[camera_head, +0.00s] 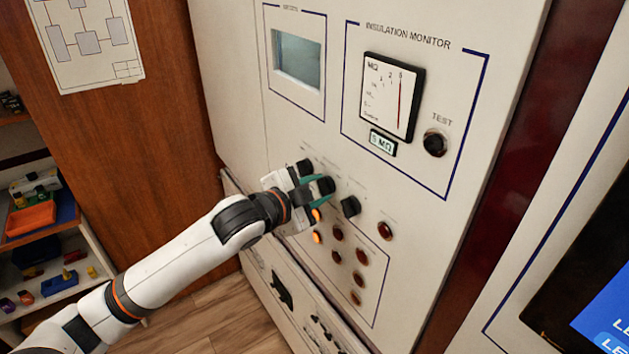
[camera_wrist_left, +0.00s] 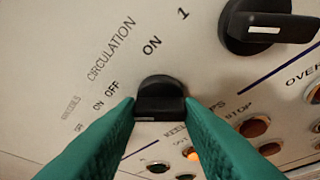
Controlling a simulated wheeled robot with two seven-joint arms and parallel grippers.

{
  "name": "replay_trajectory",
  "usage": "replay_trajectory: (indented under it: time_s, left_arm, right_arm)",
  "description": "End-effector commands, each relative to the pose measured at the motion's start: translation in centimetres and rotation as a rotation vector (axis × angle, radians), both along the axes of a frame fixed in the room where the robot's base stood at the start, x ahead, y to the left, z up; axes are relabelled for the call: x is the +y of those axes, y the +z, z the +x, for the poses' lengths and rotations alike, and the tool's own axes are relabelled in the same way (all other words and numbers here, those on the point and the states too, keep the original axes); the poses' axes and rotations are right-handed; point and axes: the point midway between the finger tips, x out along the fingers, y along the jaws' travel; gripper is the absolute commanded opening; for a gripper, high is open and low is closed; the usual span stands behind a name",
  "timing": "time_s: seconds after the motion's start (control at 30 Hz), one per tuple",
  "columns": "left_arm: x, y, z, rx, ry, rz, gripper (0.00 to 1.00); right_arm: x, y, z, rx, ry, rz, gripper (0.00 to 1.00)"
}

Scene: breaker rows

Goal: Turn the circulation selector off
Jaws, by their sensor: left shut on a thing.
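The circulation selector (camera_wrist_left: 160,92) is a black knob on the pale panel, under the printed words CIRCULATION, OFF and ON in the left wrist view. Its grip bar lies about level in that picture, with a pale line along its near edge. In the head view the selector (camera_head: 326,185) is the middle of three black knobs. My left gripper (camera_wrist_left: 160,108) has its green fingers shut on the knob, one on each side. It also shows in the head view (camera_head: 319,192), where it partly hides the knob. My right gripper is not in view.
Another black selector (camera_wrist_left: 268,24) sits close to the right, and one (camera_head: 304,167) close to the left. Amber and red lamps (camera_head: 337,233) are just below. A shelf (camera_head: 85,270) stands far left.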

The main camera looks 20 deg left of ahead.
Motion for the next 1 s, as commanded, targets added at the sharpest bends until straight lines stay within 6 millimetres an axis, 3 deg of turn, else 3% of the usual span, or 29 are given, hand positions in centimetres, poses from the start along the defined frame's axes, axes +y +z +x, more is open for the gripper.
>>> replay_trajectory:
  time_s: [0.57, 0.6, 0.7, 1.0]
  left_arm:
    - [0.28, 0.45, 0.20, 0.009, 0.006, -0.024, 0.11]
    - [0.28, 0.47, 0.19, 0.007, 0.006, -0.024, 0.39]
    - [0.24, 0.43, 0.17, 0.009, 0.005, -0.024, 0.55]
    - [0.19, 0.26, 0.00, 0.012, 0.003, -0.023, 0.55]
  right_arm:
    - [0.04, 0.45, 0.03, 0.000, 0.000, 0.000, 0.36]
    - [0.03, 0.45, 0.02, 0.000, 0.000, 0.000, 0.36]
    - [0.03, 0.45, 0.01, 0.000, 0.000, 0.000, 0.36]
    - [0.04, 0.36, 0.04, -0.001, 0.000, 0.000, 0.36]
